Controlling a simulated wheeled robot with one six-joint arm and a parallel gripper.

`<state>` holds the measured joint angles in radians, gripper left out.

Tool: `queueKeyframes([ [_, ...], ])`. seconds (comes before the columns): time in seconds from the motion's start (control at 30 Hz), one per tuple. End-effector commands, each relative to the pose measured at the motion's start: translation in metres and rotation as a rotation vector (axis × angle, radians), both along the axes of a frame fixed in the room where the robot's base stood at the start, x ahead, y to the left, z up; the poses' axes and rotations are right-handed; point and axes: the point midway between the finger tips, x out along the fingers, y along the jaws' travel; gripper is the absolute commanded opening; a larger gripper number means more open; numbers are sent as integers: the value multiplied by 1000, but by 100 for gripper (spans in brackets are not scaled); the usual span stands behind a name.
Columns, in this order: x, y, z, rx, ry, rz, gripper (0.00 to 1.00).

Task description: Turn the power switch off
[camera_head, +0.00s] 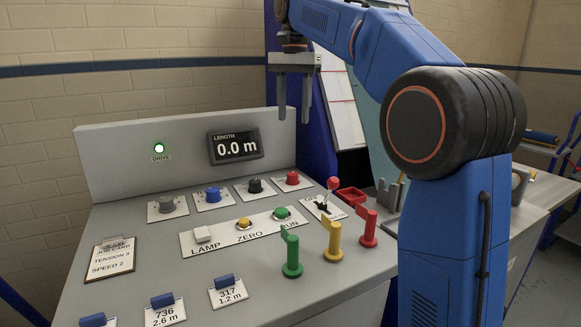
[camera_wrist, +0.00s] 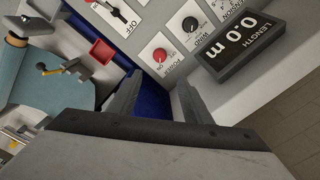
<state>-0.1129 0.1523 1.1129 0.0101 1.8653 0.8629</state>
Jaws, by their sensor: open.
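The power switch is a red rotary knob (camera_head: 292,178) on a white plate at the back right of the sloped console. In the wrist view the red knob (camera_wrist: 160,55) shows with a POWER label beside it. Its exact setting is too small to tell. My gripper (camera_head: 294,117) is open and empty, pointing down above the knob, with clear space between. In the wrist view my gripper's fingers (camera_wrist: 160,95) stand apart, and the knob lies beyond their tips, touching neither.
A black knob (camera_head: 255,186) sits left of the red one. A red-balled lever (camera_head: 333,184) and red tray (camera_head: 352,196) are to the right. Green (camera_head: 291,255), yellow (camera_head: 332,241) and red (camera_head: 368,228) upright handles stand in front. The length display (camera_head: 235,146) reads 0.0 m; the DRIVE lamp (camera_head: 159,148) glows green.

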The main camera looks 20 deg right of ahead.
Motion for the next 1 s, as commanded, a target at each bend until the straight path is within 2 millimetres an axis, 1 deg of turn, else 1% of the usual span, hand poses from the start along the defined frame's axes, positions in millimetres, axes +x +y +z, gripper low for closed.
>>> queueKeyframes([
  [0.17,-1,0,-21,0,1,0,45],
  [0.8,1,1,-133,0,3,0,45],
  [1.0,1,2,-158,0,1,0,45],
])
